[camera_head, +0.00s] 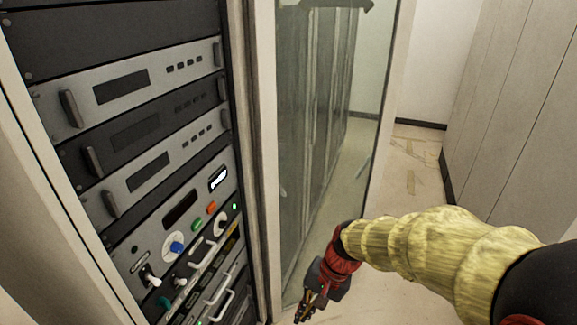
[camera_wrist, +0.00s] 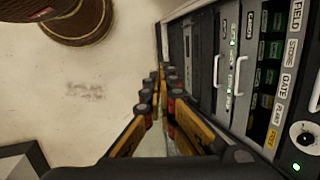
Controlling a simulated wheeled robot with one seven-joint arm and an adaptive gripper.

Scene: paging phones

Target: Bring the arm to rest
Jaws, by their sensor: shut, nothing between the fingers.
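My gripper (camera_head: 303,314) hangs low in the head view, at the end of my arm in its yellow sleeve. It is to the right of the equipment rack (camera_head: 150,130) and in front of the glass door. In the wrist view my gripper (camera_wrist: 163,72) has its two fingers close together at the tips, with nothing seen between them. The rack's lower panels (camera_wrist: 228,60) stand close on the right there. I cannot tell the exact gap between the fingers and the panels.
The rack panel carries a blue knob (camera_head: 177,247), a green button (camera_head: 197,223), an orange button (camera_head: 211,208) and several pale handles. A glass door (camera_head: 325,130) stands open beside it. Grey cabinets (camera_head: 515,100) line the right. Pale floor (camera_head: 405,165) lies between.

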